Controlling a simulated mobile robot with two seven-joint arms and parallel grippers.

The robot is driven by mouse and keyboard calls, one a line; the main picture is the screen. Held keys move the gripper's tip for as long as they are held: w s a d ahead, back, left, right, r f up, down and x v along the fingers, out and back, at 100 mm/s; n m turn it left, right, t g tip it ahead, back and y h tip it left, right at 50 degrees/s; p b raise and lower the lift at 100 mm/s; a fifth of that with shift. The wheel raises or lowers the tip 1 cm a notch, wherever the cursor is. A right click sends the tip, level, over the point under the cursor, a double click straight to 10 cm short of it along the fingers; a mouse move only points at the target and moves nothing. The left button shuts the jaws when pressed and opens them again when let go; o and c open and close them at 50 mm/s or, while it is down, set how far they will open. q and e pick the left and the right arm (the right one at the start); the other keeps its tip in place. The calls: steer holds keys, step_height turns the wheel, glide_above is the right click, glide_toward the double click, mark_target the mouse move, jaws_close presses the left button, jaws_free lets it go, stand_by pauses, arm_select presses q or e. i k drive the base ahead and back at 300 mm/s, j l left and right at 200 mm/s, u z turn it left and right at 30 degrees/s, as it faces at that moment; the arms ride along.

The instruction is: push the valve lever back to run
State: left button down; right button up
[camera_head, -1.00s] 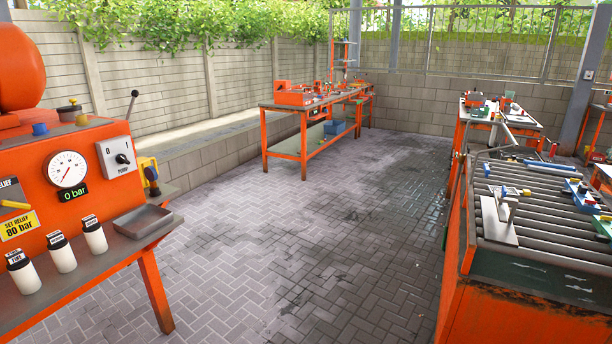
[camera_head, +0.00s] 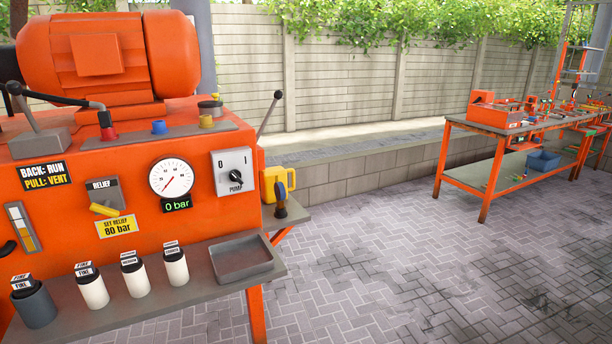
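The orange power unit (camera_head: 130,240) stands at the left in the head view. A grey lever (camera_head: 26,112) with a black knob rises from a grey block on its top at the far left, tilted to the left. Below it is a label reading "BACK: RUN, PULL: VENT" (camera_head: 44,176). A second lever (camera_head: 268,116) with a black knob leans right at the unit's right edge. The gauge (camera_head: 171,179) has a display reading 0 bar. Neither of my grippers is in view.
A shelf (camera_head: 190,294) on the unit's front holds several labelled canisters and an empty grey tray (camera_head: 241,260). A pump switch (camera_head: 234,172) and a yellow object (camera_head: 279,184) are at the right. An orange workbench (camera_head: 492,160) stands behind. The paved floor between is clear.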

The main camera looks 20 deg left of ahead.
mark_target(13, 87)
steer(key=i+u, duration=0.25)
steer(key=u, duration=0.2)
steer(key=i+l+u, duration=0.15)
steer(key=i+u, duration=0.25)
steer(key=i+l+u, duration=0.1)
steer(key=u, duration=0.35)
steer(key=i+l+u, duration=0.2)
steer(key=l+u, duration=0.25)
steer(key=i+l+u, duration=0.2)
steer(key=u, duration=0.2)
steer(key=i+l+u, duration=0.2)
steer(key=l+u, duration=0.2)
steer(key=i+l+u, duration=0.1)
steer(key=l+u, duration=0.7)
steer(key=i+l, duration=0.05)
